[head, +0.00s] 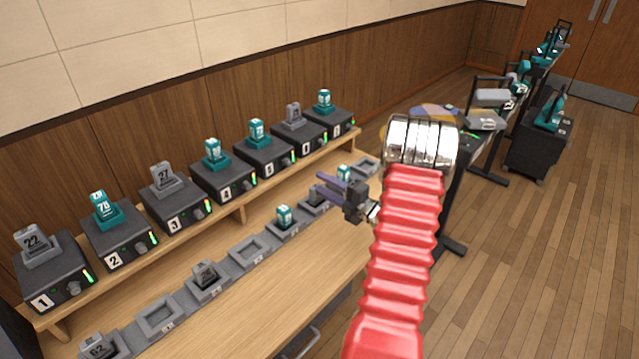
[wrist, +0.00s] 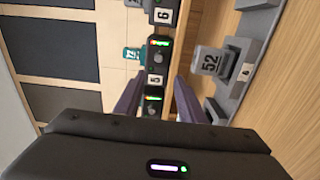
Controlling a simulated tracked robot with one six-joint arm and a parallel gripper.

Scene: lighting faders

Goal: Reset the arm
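My gripper (head: 325,182) hangs over the right part of the bench at the end of my red arm. In the wrist view its two purple fingers stand apart, with nothing held between the tips (wrist: 160,82). A black numbered unit with a lit level bar (wrist: 154,102) shows beyond the gap. A grey block marked 52 (wrist: 210,62) sits in a bench holder to the right of the fingers. In the head view my gripper partly hides the holders near it.
Numbered black units, such as unit 1 (head: 55,272), line a raised shelf and carry grey or teal blocks. Holders run along the wooden bench (head: 270,305); one holder (head: 160,317) is empty. A black cart (head: 535,150) stands right. The wooden floor (head: 540,270) is clear.

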